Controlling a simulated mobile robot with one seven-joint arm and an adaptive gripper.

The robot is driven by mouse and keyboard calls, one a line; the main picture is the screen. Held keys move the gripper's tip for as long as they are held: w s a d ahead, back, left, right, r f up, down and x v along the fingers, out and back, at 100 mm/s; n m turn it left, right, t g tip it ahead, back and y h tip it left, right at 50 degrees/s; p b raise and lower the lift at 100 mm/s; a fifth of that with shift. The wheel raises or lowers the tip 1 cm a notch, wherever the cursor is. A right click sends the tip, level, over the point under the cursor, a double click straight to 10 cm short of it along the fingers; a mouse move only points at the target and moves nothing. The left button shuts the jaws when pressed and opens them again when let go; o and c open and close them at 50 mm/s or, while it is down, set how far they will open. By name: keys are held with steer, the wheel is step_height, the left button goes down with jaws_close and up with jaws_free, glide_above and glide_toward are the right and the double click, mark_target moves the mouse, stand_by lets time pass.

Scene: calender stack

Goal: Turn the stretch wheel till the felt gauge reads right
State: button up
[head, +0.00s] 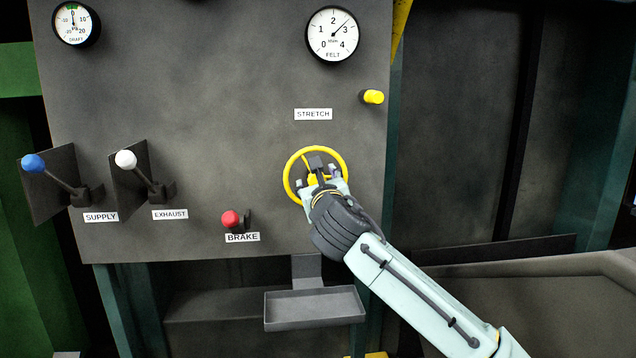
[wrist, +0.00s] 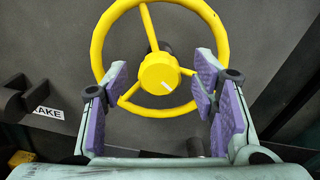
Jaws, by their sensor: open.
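The yellow stretch wheel (head: 290,176) is on the grey panel below the STRETCH label (head: 313,114).
A blue-knobbed SUPPLY lever (head: 33,163), a white-knobbed EXHAUST lever (head: 126,160) and a red BRAKE knob (head: 230,218) are to the left. A yellow knob (head: 373,97) is above right. A grey tray (head: 314,307) hangs below. A draft gauge (head: 76,24) is at top left.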

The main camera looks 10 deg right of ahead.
step_height(320, 180, up, 10)
stand_by(0.6)
